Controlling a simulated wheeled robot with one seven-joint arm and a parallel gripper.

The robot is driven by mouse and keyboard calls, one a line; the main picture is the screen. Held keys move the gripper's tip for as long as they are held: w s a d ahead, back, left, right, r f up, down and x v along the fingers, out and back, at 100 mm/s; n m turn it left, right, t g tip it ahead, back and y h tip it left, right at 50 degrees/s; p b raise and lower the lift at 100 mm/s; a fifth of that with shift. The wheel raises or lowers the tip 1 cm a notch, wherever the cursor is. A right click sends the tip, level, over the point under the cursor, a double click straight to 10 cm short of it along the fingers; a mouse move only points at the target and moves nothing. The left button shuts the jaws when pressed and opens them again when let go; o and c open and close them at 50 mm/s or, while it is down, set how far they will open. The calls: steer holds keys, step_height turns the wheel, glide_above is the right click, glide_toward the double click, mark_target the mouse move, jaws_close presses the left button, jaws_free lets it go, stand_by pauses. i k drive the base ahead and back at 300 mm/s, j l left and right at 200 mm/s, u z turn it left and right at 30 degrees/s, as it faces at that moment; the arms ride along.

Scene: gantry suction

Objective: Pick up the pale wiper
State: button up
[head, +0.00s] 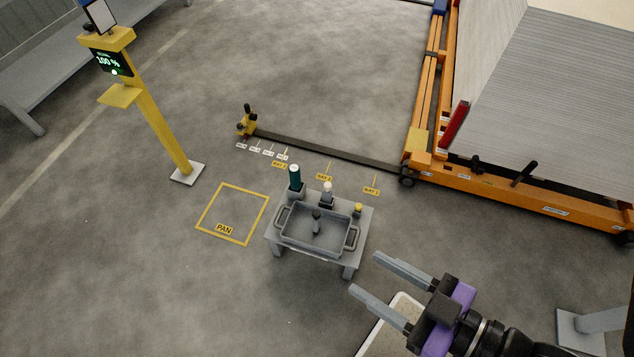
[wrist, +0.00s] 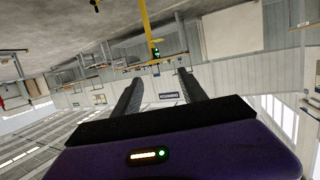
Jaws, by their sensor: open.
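A low grey stand (head: 273,232) holds a grey pan (head: 335,240) with two side handles. A small dark grey upright thing (head: 316,220) is in the pan. Behind the pan stands a short grey piece with a pale top (head: 327,190); it may be the pale wiper, but it is too small to tell. My gripper (head: 364,273) is open and empty, at the lower right of the stand and apart from it. In the wrist view my gripper (wrist: 158,80) has its two fingers spread, with only the distant hall between them.
A dark green cylinder with a white top (head: 295,180) and a small yellow-topped piece (head: 358,209) share the stand. A yellow floor square marked PAN (head: 247,242) is empty. A yellow post (head: 160,125) stands left; an orange gantry frame (head: 520,195) is right.

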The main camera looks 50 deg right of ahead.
mark_target(327, 193)
steer(key=z, duration=2.65)
steer(key=u, duration=1.95)
steer(key=i+l+u, duration=0.7)
steer(key=k+j, duration=0.05)
steer(key=j, duration=0.05)
